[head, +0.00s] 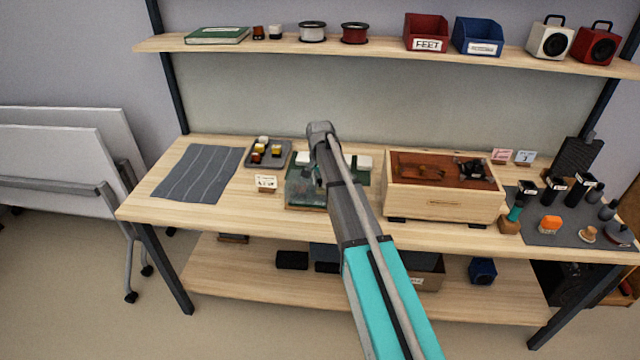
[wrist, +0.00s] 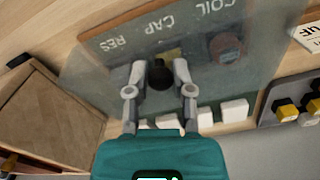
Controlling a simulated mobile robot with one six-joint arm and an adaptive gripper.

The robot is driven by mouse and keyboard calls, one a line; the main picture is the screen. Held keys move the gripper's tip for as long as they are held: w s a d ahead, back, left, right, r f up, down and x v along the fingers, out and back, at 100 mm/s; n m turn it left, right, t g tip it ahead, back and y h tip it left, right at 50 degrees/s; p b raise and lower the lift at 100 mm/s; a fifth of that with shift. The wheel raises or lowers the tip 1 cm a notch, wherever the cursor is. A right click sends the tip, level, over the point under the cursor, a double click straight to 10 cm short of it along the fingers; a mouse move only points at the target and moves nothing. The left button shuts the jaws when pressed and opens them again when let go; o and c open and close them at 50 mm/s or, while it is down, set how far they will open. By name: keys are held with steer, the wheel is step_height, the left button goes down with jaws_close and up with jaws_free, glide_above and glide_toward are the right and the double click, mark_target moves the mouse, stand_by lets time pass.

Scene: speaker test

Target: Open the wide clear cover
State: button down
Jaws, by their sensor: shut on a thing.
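The wide clear cover (wrist: 85,75) is a see-through sheet over a dark green board (wrist: 120,42) marked RES, CAP and COIL in the wrist view. It spreads past the board's edge there; how far it is tilted I cannot tell. In the head view the cover (head: 300,190) shows as a bluish pane left of my arm. My gripper (wrist: 159,72) is shut on a dark round knob (wrist: 160,76) at the cover, one finger on each side. In the head view my arm hides the fingers and the knob.
A wooden box (head: 440,205) with a brown top stands close right of the cover. A grey tray (head: 282,150) with small coloured parts and a striped mat (head: 198,172) lie to the left. Several white blocks (wrist: 235,110) line the board's edge. A shelf (head: 385,57) runs above.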

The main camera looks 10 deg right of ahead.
steer(key=w+r+p, duration=0.1)
steer(key=w, duration=0.1)
steer(key=w+d+r+p, duration=0.1)
steer(key=w, duration=0.1)
steer(key=w+d+r+p, duration=0.1)
steer(key=w, duration=0.2)
steer(key=shift+r, duration=0.35)
steer(key=w+d+f+b, duration=0.1)
steer(key=w+d, duration=0.1)
steer(key=w, duration=0.6)
steer(key=shift+w+d+f, duration=0.2)
steer(key=shift+d+f, duration=0.05)
steer(key=shift+d, duration=0.1)
steer(key=c, duration=1.1)
jaws_free()
steer(key=shift+w+a+f, duration=0.1)
steer(key=shift+a+f, duration=0.05)
steer(key=o, duration=0.4)
steer(key=shift+d, duration=0.2)
steer(key=shift+o, duration=1)
